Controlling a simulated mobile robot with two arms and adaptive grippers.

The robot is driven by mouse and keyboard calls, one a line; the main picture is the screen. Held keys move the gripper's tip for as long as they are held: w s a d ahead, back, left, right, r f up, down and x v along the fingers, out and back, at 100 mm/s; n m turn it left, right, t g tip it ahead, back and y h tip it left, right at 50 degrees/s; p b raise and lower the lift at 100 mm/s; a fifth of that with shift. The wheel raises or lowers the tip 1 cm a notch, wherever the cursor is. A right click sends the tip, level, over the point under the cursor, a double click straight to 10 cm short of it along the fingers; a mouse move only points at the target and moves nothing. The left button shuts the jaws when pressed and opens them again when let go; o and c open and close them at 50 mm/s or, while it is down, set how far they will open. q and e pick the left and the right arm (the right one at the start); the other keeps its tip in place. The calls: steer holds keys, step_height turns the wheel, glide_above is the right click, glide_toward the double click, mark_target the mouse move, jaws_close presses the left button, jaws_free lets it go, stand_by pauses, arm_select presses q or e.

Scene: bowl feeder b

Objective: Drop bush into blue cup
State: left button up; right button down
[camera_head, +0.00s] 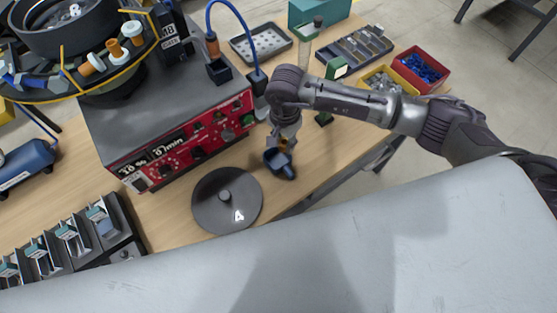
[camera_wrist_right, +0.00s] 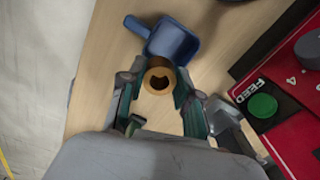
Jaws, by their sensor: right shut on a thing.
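The tan ring-shaped bush (camera_wrist_right: 149,82) is between the fingertips of my right gripper (camera_wrist_right: 158,90) in the right wrist view. The gripper is shut on it. In the head view my right gripper (camera_head: 284,142) points down just above the blue cup (camera_head: 285,171), and a bit of the bush's tan colour shows between the fingers. The blue cup (camera_wrist_right: 175,42) has a short handle and lies just beyond the bush in the wrist view. The gripper and bush hide part of the cup. My left gripper is not in view.
A red-fronted control box (camera_head: 185,146) stands left of the cup, with a bowl feeder (camera_head: 63,32) on it. A dark round lid marked A (camera_head: 226,205) lies in front. Red (camera_head: 424,84) and yellow bins stand at the back right. Some bare wooden table shows right of the cup.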

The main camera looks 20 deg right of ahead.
steer(key=c, duration=0.7)
jaws_free()
step_height(320, 180, up, 12)
steer(key=shift+r, duration=0.1)
steer(key=shift+a, duration=0.1)
